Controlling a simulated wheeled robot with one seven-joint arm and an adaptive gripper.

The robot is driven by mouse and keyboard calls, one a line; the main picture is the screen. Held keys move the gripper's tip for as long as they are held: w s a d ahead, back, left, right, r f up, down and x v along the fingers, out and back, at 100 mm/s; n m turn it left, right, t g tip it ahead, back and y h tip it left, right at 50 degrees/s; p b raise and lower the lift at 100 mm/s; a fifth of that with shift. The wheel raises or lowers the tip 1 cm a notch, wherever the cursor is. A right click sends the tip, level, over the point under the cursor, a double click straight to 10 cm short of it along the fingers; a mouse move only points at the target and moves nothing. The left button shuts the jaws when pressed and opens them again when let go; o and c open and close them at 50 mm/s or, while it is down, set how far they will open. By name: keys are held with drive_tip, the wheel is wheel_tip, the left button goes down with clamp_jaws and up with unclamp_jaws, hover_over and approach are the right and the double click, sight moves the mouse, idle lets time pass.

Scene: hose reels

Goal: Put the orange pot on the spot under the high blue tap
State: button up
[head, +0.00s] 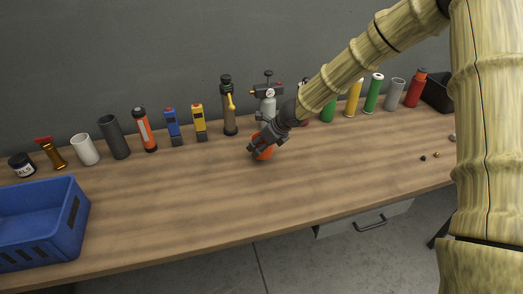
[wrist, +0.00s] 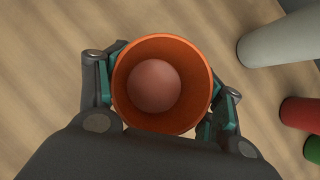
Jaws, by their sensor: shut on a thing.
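The orange pot (head: 265,154) is at the middle of the wooden bench, between the fingers of my gripper (head: 258,143). In the wrist view my gripper (wrist: 160,88) is shut on the pot (wrist: 160,45), with teal finger pads on its left and right sides. The pot's open mouth faces the wrist camera, and a round pinkish-brown shape shows inside; I cannot tell if it is a ball or the pot's floor. Whether the pot touches the bench is unclear. I cannot make out a high blue tap or the spot under it in either view.
A row of bottles, tubes and tools lines the back, including a grey gauge device (head: 268,103) just behind my gripper and a brown cylinder with a yellow handle (head: 229,108). A blue crate (head: 38,225) stands front left. The bench's front middle is clear.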

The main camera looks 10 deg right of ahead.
drive_tip(key=shift+f+b, duration=0.75)
drive_tip(key=shift+f, duration=0.45)
drive_tip(key=shift+f, duration=0.15)
drive_tip(key=o, duration=1.1)
